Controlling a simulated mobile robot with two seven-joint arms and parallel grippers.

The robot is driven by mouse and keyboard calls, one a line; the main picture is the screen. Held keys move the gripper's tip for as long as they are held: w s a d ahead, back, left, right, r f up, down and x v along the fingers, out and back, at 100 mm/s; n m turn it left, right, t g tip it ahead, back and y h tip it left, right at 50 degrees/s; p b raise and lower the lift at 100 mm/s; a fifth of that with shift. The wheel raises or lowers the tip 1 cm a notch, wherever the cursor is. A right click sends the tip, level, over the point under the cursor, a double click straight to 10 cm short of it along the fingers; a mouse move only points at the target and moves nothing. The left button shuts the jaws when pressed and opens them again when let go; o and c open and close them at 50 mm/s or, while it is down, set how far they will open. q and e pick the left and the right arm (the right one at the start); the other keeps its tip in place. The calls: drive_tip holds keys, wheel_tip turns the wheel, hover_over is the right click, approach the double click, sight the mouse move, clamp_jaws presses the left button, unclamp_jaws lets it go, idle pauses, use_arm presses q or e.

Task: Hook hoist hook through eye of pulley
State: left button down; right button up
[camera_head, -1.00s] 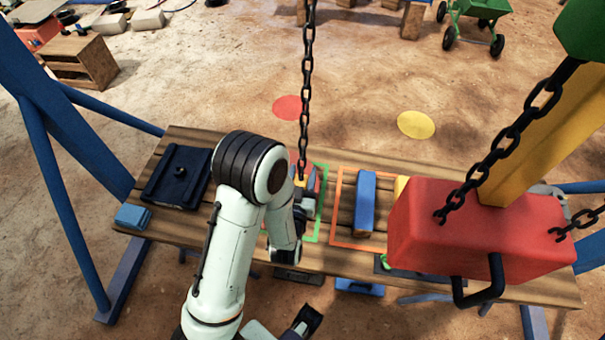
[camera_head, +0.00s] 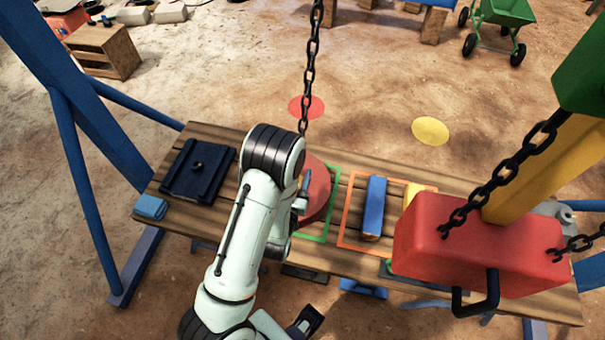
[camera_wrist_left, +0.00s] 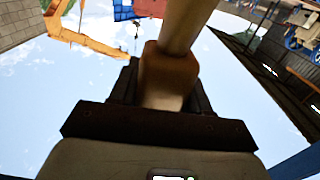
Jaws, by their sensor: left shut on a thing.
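My left gripper (camera_head: 303,194), largely hidden behind my white arm in the head view, is at a red rounded disc-like piece (camera_head: 319,188), probably the pulley, over the bench near the green outline. In the left wrist view the gripper (camera_wrist_left: 165,100) is shut on a tan-brown bar with a thicker block (camera_wrist_left: 168,72). I cannot tell whether this bar belongs to the red piece. A dark hoist chain (camera_head: 309,75) hangs down to just above the red piece. Its hook and the pulley's eye cannot be made out. My right gripper cannot be identified.
A red block (camera_head: 460,240) on chains, with a black bent bar (camera_head: 488,290) below, hangs at the right. The wooden bench (camera_head: 230,240) holds a dark blue plate (camera_head: 198,170), a small blue block (camera_head: 151,207) and a blue bar (camera_head: 373,208) in an orange outline.

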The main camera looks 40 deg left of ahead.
use_arm(q)
drive_tip(key=shift+s+a+r+p, duration=0.15)
drive_tip(key=shift+s+a, duration=0.4)
drive_tip(key=shift+a, duration=0.3)
drive_tip(key=shift+s+a+f+p, duration=0.1)
drive_tip(key=shift+s+a, duration=0.4)
drive_tip(key=shift+a, duration=0.3)
drive_tip(key=shift+s+a+r+p, duration=0.15)
drive_tip(key=shift+s+a, duration=0.4)
drive_tip(key=shift+a, duration=0.3)
drive_tip(key=shift+f, duration=0.1)
drive_tip(key=shift+w, duration=0.15)
drive_tip(key=shift+f+b+x, duration=0.15)
drive_tip(key=shift+b+x, duration=0.05)
drive_tip(key=shift+x, duration=0.85)
drive_tip(key=shift+f+b+x, duration=0.15)
drive_tip(key=shift+x, duration=0.95)
drive_tip(key=shift+a, duration=0.1)
drive_tip(key=shift+b+x, duration=0.35)
drive_tip(key=shift+x, duration=1.25)
drive_tip(key=shift+w+r, duration=0.1)
drive_tip(key=shift+r, duration=0.1)
